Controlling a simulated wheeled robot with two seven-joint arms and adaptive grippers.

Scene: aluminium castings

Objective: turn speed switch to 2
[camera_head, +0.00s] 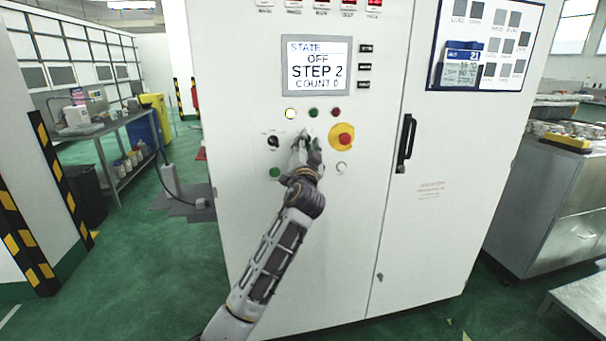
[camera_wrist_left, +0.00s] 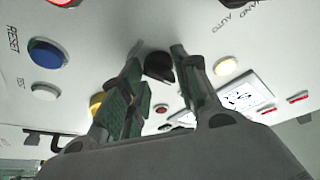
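The tall white control cabinet (camera_head: 245,220) stands in front of me. In the head view, my left gripper (camera_head: 305,140) is at its panel, left of the emergency stop, and covers the control behind it. In the left wrist view, the black rotary knob (camera_wrist_left: 158,66), probably the speed switch, lies between the fingertips of my left gripper (camera_wrist_left: 157,50). The fingers are spread on either side of it, seemingly not closed on it. The knob's pointer and its number marks cannot be read. The cabinet screen (camera_head: 317,65) shows STATE OFF, STEP 2, COUNT 0. My right gripper is not in view.
A red emergency stop on a yellow disc (camera_head: 344,138) is close right of my gripper. Another black selector (camera_head: 273,142) is to its left. A lit white button (camera_head: 290,114) and a white button (camera_head: 341,168) are nearby. A black door handle (camera_head: 406,142) sticks out further right.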

